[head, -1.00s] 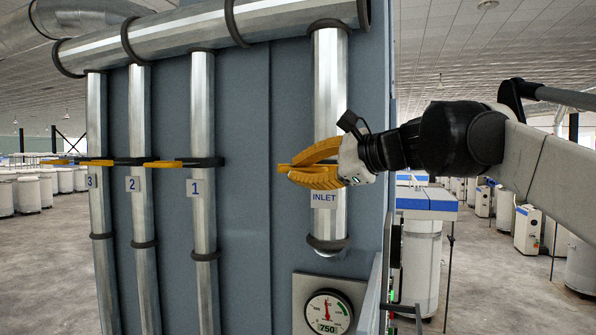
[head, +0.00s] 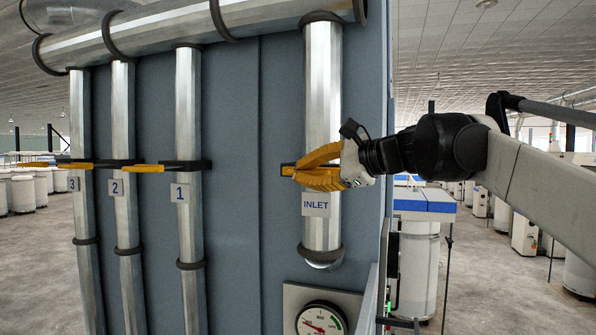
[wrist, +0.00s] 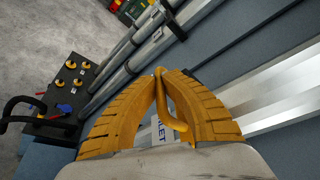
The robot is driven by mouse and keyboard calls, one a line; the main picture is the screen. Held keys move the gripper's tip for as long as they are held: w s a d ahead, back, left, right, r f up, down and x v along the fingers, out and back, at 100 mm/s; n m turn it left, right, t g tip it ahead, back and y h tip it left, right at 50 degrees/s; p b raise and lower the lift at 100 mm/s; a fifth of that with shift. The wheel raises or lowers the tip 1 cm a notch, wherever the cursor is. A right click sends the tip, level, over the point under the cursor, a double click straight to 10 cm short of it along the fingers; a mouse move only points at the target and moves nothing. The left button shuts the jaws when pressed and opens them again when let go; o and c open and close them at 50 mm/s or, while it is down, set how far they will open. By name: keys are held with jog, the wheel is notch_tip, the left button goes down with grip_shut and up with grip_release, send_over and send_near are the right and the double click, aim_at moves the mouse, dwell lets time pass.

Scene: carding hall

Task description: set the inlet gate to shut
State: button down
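The inlet pipe (head: 323,100) is a bright metal duct with a white INLET label (head: 316,203). My gripper (head: 292,172) is at the gate just above this label, its two yellow ribbed fingers reaching in from the right. In the wrist view, the fingertips (wrist: 160,76) come together around the bent yellow gate handle (wrist: 176,112), which runs between the fingers. The gripper looks shut on it. The fingers hide most of the gate in the head view, so its exact position is hard to see.
Pipes 3, 2 and 1 (head: 189,110) stand to the left, each with a yellow-handled gate, handles pointing left. A round gauge (head: 321,321) sits on a panel below the inlet. The blue-grey cabinet wall (head: 240,200) is close behind the pipes.

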jog(key=shift+w+d, duration=0.15)
jog(key=c, duration=1.5)
grip_release()
jog(key=shift+c, duration=0.2)
jog(key=shift+o, duration=0.3)
jog(key=shift+w, duration=0.3)
jog(key=shift+s+d, duration=0.2)
jog(key=shift+s, duration=0.2)
jog(key=v, duration=1.1)
jog(key=shift+d, duration=0.25)
jog(key=shift+r, duration=0.1)
